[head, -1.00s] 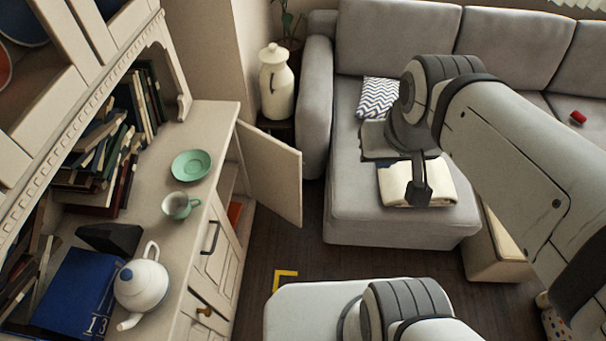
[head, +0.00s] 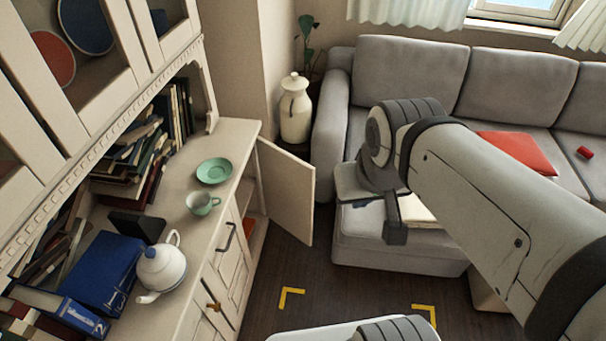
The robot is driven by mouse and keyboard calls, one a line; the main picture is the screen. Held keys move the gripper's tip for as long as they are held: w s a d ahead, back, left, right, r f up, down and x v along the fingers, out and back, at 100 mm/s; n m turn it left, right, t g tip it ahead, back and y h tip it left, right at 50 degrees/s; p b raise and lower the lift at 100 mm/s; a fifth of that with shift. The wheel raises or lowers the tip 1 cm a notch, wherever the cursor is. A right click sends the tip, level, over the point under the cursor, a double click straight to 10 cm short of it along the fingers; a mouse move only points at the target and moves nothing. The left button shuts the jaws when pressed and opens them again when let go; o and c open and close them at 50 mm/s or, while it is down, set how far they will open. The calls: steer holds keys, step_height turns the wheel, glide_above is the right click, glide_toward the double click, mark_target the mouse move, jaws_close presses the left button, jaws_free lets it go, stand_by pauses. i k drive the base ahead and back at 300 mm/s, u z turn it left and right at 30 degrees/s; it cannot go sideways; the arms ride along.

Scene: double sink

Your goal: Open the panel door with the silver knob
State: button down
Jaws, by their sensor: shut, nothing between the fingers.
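A pale panel door (head: 288,190) at the far end of the cream cabinet (head: 238,141) stands swung out, with the shelf space behind it partly showing. No silver knob can be made out on its visible face. My gripper (head: 396,234) is shut and empty, pointing down in front of the grey sofa. It is to the right of the open door and apart from it.
The nearer cabinet fronts carry a dark handle (head: 226,237) and a brass-coloured knob (head: 212,307). A teapot (head: 162,268), green cup (head: 202,203) and green saucer (head: 215,171) stand on the counter. The grey sofa (head: 400,250) is behind my gripper. Dark floor (head: 300,270) is clear between cabinet and sofa.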

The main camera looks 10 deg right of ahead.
mark_target(289, 182)
steer(key=u, duration=0.05)
steer(key=i, duration=1)
